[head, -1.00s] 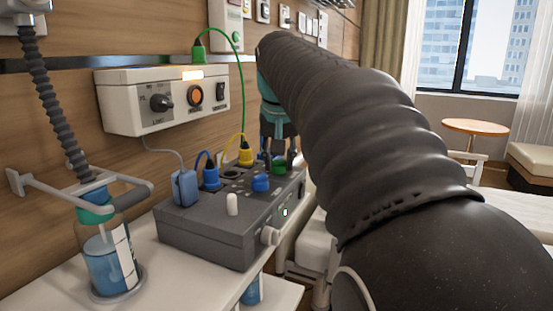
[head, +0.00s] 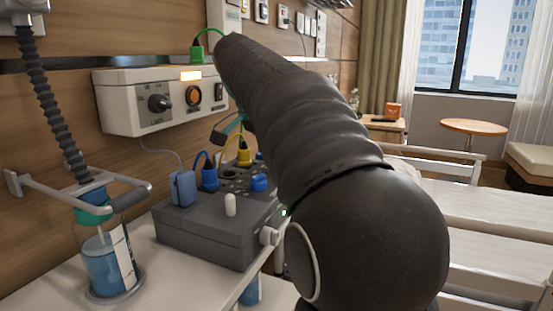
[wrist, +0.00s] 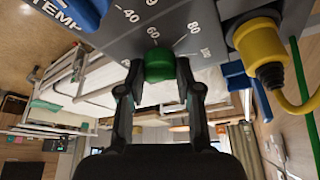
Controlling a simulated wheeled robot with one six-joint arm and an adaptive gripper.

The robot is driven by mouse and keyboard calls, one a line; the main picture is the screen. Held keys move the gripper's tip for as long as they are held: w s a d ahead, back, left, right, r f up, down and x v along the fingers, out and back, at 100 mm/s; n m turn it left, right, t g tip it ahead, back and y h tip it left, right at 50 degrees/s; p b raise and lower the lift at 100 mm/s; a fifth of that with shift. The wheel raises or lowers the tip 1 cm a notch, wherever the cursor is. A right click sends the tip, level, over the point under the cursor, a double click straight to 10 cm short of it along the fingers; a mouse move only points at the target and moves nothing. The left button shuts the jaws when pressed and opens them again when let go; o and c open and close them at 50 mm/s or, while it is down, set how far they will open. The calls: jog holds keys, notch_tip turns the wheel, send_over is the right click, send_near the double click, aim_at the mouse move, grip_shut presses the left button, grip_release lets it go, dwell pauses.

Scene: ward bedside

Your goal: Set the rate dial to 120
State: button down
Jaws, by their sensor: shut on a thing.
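A green dial (wrist: 158,66) sits on the grey panel (wrist: 185,14) in the wrist view. Printed numbers 40, 60, 80 and what looks like 100 run beside it, with 60 straight above it. No 120 is readable, and I cannot tell where the dial points. My gripper (wrist: 157,78) has one finger on each side of the green dial and is shut on it. In the head view my arm hides the dial and the fingers. The grey device box (head: 205,245) shows to the left of my arm.
A yellow plug (wrist: 270,60) with its cable stands right of the dial. The head view shows a blue plug (head: 209,176), a blue knob (head: 259,183) and a white peg (head: 230,205) on the box. A liquid jar (head: 106,258) stands front left. A wall unit (head: 150,102) hangs behind.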

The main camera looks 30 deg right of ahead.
jog(key=m+g, duration=0.2)
jog(key=m, duration=0.2)
jog(key=shift+w+m, duration=0.15)
jog(key=shift+m, duration=0.15)
jog(key=shift+m+g+y, duration=0.4)
jog(key=shift+m+g, duration=0.1)
jog(key=shift+m, duration=1)
jog(key=c, duration=0.8)
grip_release()
